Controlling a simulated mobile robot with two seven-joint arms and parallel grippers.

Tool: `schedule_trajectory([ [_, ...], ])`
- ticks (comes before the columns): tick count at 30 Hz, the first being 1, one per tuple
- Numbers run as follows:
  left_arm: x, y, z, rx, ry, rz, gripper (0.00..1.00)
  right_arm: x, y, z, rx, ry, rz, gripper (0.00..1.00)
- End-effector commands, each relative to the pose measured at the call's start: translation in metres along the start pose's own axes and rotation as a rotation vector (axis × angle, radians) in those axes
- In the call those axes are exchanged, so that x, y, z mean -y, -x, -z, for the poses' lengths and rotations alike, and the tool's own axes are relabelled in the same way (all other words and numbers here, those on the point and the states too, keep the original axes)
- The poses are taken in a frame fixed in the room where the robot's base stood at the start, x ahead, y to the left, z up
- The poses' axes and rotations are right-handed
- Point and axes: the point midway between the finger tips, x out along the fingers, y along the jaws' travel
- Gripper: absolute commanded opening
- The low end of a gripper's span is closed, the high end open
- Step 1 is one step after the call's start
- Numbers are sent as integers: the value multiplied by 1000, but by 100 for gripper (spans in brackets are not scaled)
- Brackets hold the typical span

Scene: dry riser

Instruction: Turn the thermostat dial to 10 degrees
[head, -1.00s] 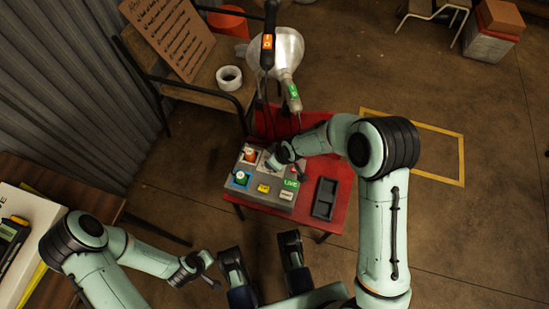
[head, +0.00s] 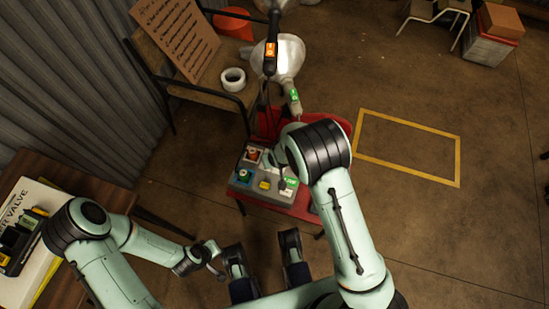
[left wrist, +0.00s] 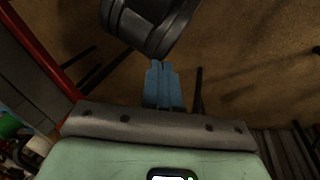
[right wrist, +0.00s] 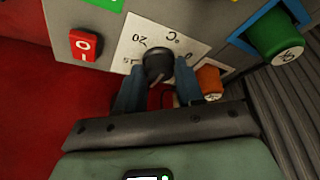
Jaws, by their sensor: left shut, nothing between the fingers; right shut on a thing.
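The thermostat dial (right wrist: 158,64) is a round black knob on a white scale plate (right wrist: 133,42) in the right wrist view. I cannot read the dial's exact setting. In the head view my right arm hides the dial on the grey control box (head: 243,184). My left gripper (left wrist: 163,86) is shut and empty, away from the box; it also shows low in the head view (head: 217,268).
A red rocker switch (right wrist: 85,46), a green knob (right wrist: 276,38) and an orange knob (right wrist: 209,80) sit near the dial. A wooden chair (head: 205,88) holds a tape roll (head: 232,79). Floor to the right is open.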

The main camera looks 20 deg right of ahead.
Motion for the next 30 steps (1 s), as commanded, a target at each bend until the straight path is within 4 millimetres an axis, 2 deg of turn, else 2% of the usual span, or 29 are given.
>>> schedule_trajectory([
  [9,0,0,0,2,0,0,0,0,-1,-1,2,0,-1,7],
  [10,0,0,0,1,0,0,0,0,-1,-1,2,0,-1,40],
  [12,0,0,0,1,0,0,0,0,-1,-1,2,0,-1,61],
  [23,-1,2,-2,5,0,0,0,0,4,0,0,0,0,61],
  [26,-2,8,-8,23,-2,-2,0,1,17,1,-1,1,1,61],
  [30,-7,21,-24,70,-6,-4,0,1,48,2,-2,1,1,61],
])
